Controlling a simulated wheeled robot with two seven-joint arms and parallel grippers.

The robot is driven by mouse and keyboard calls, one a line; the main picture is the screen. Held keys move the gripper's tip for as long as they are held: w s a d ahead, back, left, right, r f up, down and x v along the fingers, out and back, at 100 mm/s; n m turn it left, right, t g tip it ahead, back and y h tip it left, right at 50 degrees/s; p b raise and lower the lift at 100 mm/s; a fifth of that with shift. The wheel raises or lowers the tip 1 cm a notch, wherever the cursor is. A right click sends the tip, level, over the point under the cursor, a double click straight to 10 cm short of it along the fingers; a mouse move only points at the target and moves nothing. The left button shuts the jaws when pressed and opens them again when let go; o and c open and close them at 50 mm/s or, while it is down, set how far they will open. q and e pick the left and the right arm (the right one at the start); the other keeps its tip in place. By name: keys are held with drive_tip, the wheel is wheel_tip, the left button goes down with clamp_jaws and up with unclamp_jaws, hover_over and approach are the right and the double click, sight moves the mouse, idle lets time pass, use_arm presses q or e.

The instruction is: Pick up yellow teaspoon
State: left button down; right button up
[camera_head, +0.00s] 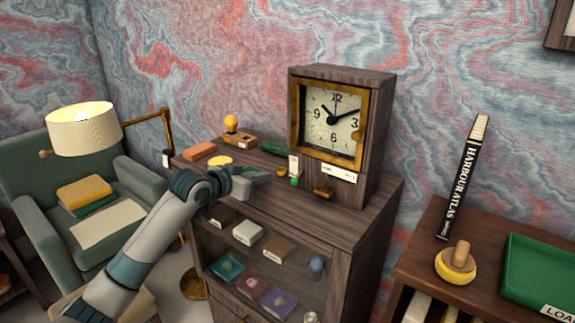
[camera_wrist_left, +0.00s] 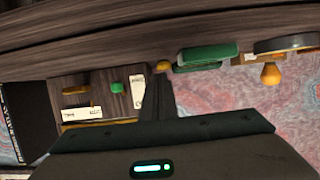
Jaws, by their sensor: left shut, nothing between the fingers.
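I cannot clearly make out a yellow teaspoon. A flat yellow piece (camera_head: 220,160) lies on the cabinet top, just behind my left gripper; whether it is part of the teaspoon I cannot tell. My left gripper (camera_head: 262,172) is shut and empty over the cabinet top, left of the clock. In the left wrist view my shut fingers (camera_wrist_left: 160,76) point at the cabinet top, with a small yellow-orange bit (camera_wrist_left: 163,66) just past their tips. My right gripper is not in view.
A large clock (camera_head: 333,118) stands to the right on the cabinet top (camera_head: 330,218). An armchair and lamp (camera_head: 84,130) stand left.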

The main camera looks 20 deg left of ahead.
use_arm(q)
drive_tip(key=w+d+p, duration=0.1)
drive_tip(key=w, duration=0.2)
drive_tip(key=w+d+p, duration=0.1)
drive_tip(key=w, duration=0.3)
drive_tip(key=w+d+p, duration=0.1)
drive_tip(key=w+d, duration=0.1)
drive_tip(key=w, duration=0.1)
drive_tip(key=shift+w+r+p, duration=0.1)
drive_tip(key=shift+w+p, duration=0.2)
drive_tip(key=shift+w, duration=0.2)
drive_tip(key=shift+f+p, duration=0.55)
drive_tip(key=shift+p, duration=0.1)
drive_tip(key=shift+f, duration=0.3)
drive_tip(key=shift+s+f, duration=0.1)
drive_tip(key=shift+s, duration=0.05)
